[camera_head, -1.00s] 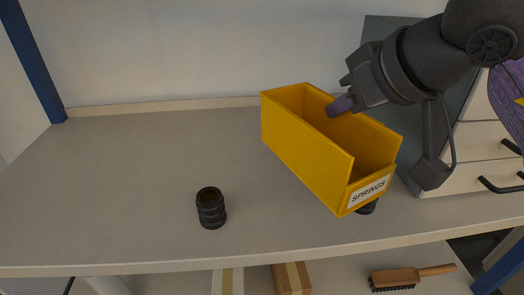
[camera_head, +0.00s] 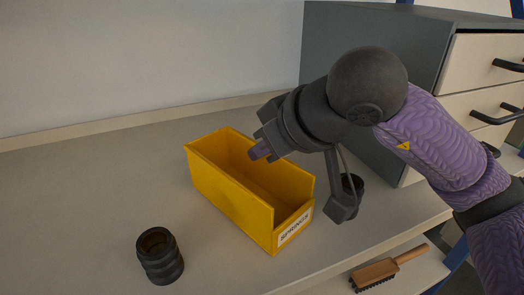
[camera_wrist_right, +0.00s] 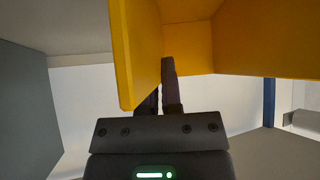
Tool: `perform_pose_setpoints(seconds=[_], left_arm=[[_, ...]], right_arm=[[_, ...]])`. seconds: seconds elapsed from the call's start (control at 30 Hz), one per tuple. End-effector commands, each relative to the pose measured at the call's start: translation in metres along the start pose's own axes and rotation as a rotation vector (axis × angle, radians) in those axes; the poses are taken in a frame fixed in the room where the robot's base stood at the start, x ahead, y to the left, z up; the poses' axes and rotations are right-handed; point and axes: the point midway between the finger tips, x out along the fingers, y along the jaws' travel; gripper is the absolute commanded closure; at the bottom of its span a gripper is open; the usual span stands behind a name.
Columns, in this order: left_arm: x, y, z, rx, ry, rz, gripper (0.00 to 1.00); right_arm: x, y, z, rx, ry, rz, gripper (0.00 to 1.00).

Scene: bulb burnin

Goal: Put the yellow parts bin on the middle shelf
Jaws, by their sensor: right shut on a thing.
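The yellow parts bin (camera_head: 230,195), labelled SPRINGS on its front, is at the middle of the head view, above or on the pale surface; I cannot tell if it touches. My right gripper (camera_head: 262,151) is shut on the bin's right side wall, with a finger showing inside the bin. In the right wrist view the bin (camera_wrist_right: 245,40) fills the top, with its wall between the fingers of the gripper (camera_wrist_right: 160,88). The bin looks empty where I can see in. My left gripper is not in view. I cannot tell which surface is the middle shelf.
A black ribbed cup-like part (camera_head: 160,260) stands left of the bin. A grey cabinet (camera_head: 365,60) with pale drawers stands at the right. A brush (camera_head: 385,270) lies lower down. The surface at left is clear.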

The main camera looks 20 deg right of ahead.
Motion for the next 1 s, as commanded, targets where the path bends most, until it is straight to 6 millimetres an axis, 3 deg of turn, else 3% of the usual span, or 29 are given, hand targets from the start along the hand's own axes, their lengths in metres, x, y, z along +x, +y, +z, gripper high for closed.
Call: perform_pose_setpoints(seconds=[0.13,0.3,0.33,0.63,0.73,1.0], left_arm=[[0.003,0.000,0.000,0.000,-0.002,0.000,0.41],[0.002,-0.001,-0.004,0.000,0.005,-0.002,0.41],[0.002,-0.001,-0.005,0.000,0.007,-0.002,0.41],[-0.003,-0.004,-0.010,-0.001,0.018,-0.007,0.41],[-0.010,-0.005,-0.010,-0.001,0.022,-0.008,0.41],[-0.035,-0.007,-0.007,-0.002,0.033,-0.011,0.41]], right_arm=[[0.002,0.000,0.002,0.000,0.000,0.000,1.00],[0.001,0.000,0.001,0.000,0.000,0.000,0.63],[0.001,0.000,0.001,0.000,0.000,0.000,0.59],[-0.003,0.000,-0.003,0.000,0.001,0.000,0.59],[-0.022,0.000,-0.004,0.000,0.004,0.003,0.59],[-0.098,0.000,-0.004,-0.001,0.004,0.005,0.59]])
